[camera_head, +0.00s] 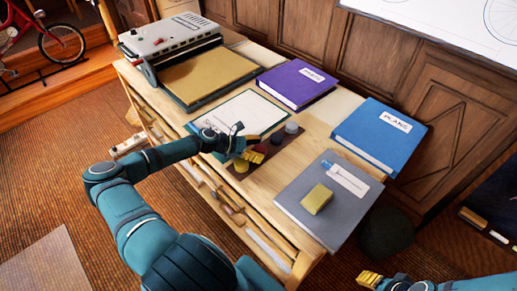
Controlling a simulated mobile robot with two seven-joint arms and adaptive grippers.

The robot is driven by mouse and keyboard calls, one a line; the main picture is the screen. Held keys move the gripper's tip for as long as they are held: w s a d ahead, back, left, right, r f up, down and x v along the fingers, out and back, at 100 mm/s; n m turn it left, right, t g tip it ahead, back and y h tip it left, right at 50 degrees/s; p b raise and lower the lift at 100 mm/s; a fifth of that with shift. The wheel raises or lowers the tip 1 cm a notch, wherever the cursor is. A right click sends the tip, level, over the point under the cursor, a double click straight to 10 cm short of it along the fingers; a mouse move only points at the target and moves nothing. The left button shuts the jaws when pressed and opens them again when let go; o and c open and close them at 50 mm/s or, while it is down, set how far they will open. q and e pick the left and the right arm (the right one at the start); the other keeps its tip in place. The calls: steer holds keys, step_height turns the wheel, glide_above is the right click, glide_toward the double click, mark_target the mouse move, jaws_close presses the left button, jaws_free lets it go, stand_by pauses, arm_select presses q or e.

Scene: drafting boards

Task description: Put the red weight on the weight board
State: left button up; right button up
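The weight board (296,146) is a dark brown strip on the table, right of the white-sheeted drafting board. The red weight (261,148) shows as a small dark red patch over the board's middle, at my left gripper's fingertips. My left gripper (256,148) reaches in from the left, its yellow fingertips apart on either side of the red weight. I cannot tell whether they touch it, or whether it rests on the board. A yellow weight (241,166), a dark weight (277,138) and a grey weight (292,128) stand on the board. My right gripper (369,279) is low at the right, away from the table.
A purple binder (292,88) and a blue binder (378,140) lie at the back. A grey folder (300,188) with a yellow block (316,199) lies near the right end. A machine (175,40) stands at the far left. Bare wood lies between board and folder.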

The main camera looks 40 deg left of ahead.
arm_select(q)
steer(key=shift+r, duration=0.1)
steer(key=shift+s+a+r, duration=0.15)
steer(key=p+v, duration=0.1)
steer(key=v, duration=1)
steer(key=shift+s+a+r, duration=0.15)
steer(key=shift+s, duration=0.05)
